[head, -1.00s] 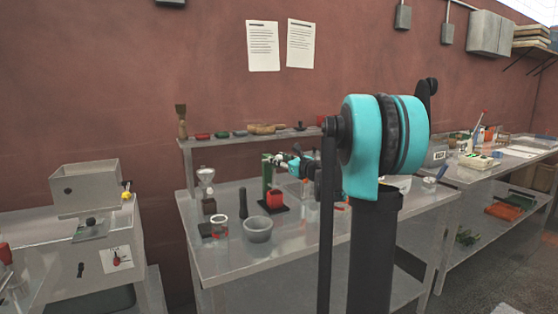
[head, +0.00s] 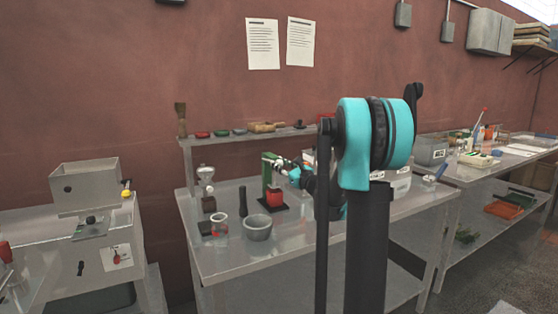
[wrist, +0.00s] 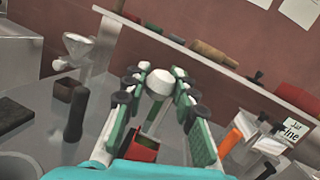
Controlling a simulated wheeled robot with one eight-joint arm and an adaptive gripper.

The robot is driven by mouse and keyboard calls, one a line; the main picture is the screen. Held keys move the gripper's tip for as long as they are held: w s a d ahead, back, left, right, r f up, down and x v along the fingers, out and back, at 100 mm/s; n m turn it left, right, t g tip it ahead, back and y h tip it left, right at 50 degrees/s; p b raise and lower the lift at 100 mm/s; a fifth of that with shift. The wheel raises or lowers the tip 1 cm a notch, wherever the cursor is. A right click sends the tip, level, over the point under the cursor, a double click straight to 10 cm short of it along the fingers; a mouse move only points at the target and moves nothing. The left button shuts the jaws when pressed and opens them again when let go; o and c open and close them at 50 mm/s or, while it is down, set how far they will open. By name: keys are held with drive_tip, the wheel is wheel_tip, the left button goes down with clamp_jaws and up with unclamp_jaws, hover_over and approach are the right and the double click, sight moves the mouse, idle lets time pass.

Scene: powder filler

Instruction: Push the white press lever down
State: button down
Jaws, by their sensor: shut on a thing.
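The red block also shows low between the fingers in the wrist view (wrist: 145,151). The white press lever (wrist: 160,83) ends in a rounded white tip and lies between my fingertips. My gripper (wrist: 160,93) has green fingers with dark pads and is shut on the lever from both sides. In the head view my gripper (head: 284,164) is at the press top, small and partly merged with the lever.
A raised shelf (head: 236,138) with small items runs behind. A white funnel (wrist: 77,47) stands left in the wrist view.

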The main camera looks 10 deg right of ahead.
wheel_tip(320, 180, down, 10)
drive_tip(key=w, duration=0.1)
drive_tip(key=shift+w+a+f+t+y, duration=0.25)
drive_tip(key=shift+w+t+y, duration=0.05)
drive_tip(key=shift+t+y, duration=0.1)
idle(0.5)
drive_tip(key=c, duration=1.2)
unclamp_jaws()
drive_tip(key=v, duration=1.2)
drive_tip(key=shift+c, duration=0.4)
